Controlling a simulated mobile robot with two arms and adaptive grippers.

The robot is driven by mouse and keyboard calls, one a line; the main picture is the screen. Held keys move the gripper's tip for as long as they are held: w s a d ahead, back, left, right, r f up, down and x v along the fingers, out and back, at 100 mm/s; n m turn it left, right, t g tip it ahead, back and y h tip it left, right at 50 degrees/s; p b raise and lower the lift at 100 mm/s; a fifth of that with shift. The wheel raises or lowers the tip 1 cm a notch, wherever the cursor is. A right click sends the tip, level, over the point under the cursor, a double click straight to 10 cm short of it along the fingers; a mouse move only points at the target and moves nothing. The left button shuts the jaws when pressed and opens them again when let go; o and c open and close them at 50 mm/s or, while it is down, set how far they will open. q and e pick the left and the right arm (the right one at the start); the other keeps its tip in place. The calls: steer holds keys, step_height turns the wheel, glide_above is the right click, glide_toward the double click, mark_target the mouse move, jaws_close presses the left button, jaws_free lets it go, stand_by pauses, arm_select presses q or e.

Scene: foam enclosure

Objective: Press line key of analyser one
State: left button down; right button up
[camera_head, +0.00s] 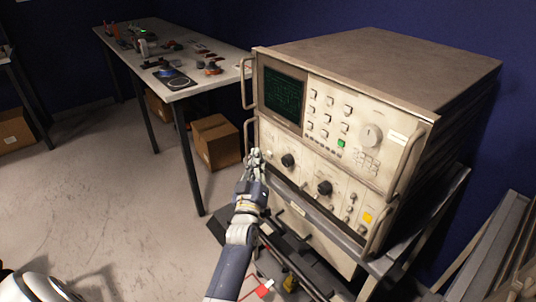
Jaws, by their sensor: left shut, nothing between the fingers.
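The analyser (395,62) is a beige boxed instrument on a metal stand, right of centre. Its screen (284,96) is lit with a green trace. Right of the screen are rows of small square keys (329,110), one green key (341,143), a large knob (371,135) and a small keypad. The key labels are too small to read. My left gripper (254,156) is shut and empty, at the lower left of the front panel, below the screen. I cannot tell whether it touches the panel. My right gripper is not in view.
A white bench (208,87) with tools and small devices stands at the upper left. A cardboard box (217,142) sits on the floor beneath it. Metal handles (405,160) stick out at the analyser's front edges.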

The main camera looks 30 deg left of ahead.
arm_select(q)
steer(key=shift+s, duration=0.1)
steer(key=s+p, duration=0.1)
steer(key=s+a, duration=0.1)
steer(key=s, duration=0.1)
steer(key=s+a+p, duration=0.1)
steer(key=s, duration=0.1)
steer(key=shift+s+a+p, duration=0.15)
steer(key=shift+s+p, duration=0.05)
steer(key=shift+p, duration=0.15)
steer(key=shift+f, duration=0.1)
